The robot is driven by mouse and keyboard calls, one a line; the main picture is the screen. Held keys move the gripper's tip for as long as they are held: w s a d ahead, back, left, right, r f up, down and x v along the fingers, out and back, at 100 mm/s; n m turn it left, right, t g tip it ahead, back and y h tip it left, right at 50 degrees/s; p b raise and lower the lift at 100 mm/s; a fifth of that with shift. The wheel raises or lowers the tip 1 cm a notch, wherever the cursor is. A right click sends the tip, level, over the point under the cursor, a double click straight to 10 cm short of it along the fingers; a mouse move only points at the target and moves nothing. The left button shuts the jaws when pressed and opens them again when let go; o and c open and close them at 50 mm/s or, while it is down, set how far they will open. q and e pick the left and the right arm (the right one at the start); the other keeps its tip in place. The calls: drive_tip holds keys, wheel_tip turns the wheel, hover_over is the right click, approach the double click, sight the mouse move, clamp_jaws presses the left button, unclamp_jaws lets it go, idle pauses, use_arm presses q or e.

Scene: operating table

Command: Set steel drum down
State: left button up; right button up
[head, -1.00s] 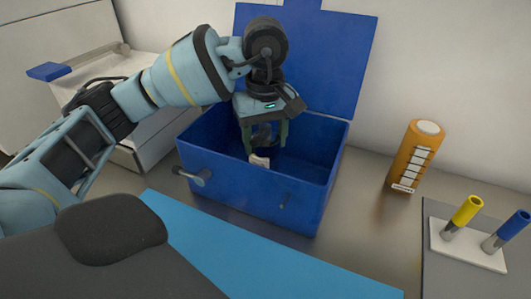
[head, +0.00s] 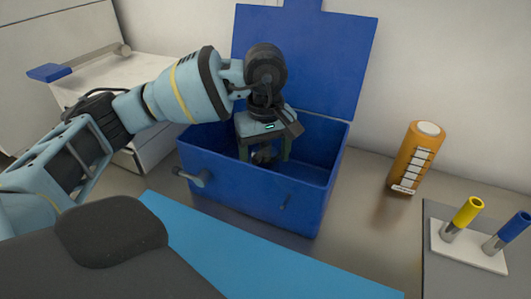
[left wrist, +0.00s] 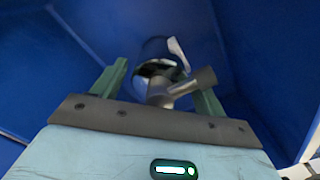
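The steel drum (left wrist: 157,58) shows in the left wrist view as a shiny, rounded metal body with a grey bar across its near side and a small white piece beside it. It is between the two green fingers of my left gripper (left wrist: 160,82) and appears held in them. In the head view my left gripper (head: 265,155) points down inside the open blue box (head: 250,197). Only a dark part of the drum (head: 265,157) shows there between the fingers; the box's front wall hides the rest. Whether the drum touches the box floor cannot be seen. My right gripper is out of view.
The box's lid (head: 303,60) stands open at the back. An orange bottle (head: 413,158) stands to the right of the box. A white holder (head: 465,247) with a yellow-topped and a blue-topped tube is farther right. A blue sheet (head: 250,255) lies in front.

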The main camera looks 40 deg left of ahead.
use_arm(q)
drive_tip(key=shift+o, duration=0.4)
drive_tip(key=shift+r, duration=0.1)
drive_tip(key=shift+r, duration=0.3)
wheel_tip(320, 180, up, 10)
drive_tip(key=shift+r+p, duration=0.15)
drive_tip(key=shift+p, duration=0.4)
drive_tip(key=shift+r, duration=0.65)
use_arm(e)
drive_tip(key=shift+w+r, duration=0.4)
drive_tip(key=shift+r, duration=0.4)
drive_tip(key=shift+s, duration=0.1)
